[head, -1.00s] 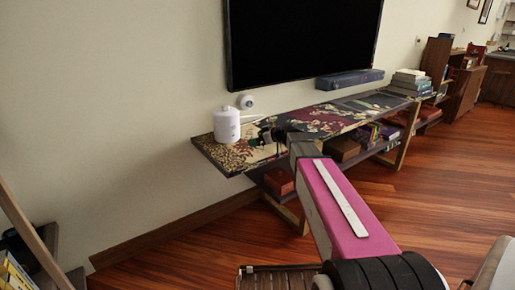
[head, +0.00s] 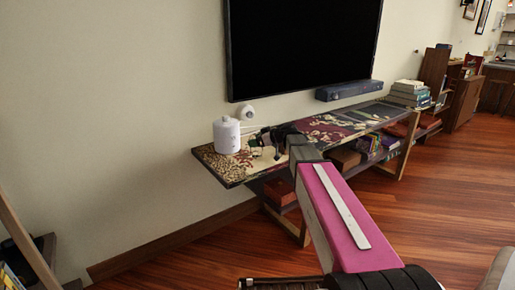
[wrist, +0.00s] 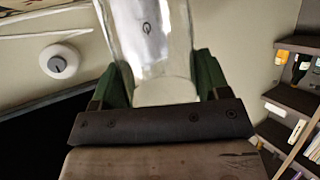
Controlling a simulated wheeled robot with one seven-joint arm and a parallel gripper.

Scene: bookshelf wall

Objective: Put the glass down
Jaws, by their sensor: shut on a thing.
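A clear glass (wrist: 152,35) stands out in the wrist view between the two green fingers of my gripper (wrist: 160,82), which is shut on it. In the head view my gripper (head: 262,140) is over the left part of the patterned shelf top (head: 335,124), just right of a white jar. The glass is too small and faint there to make out, so I cannot tell whether it touches the shelf top.
The white lidded jar (head: 227,135) stands near the shelf's left end. A round white device (head: 247,112) is on the wall behind, below a large black screen (head: 300,45). A dark blue box (head: 349,90) and stacked books (head: 409,93) are farther right.

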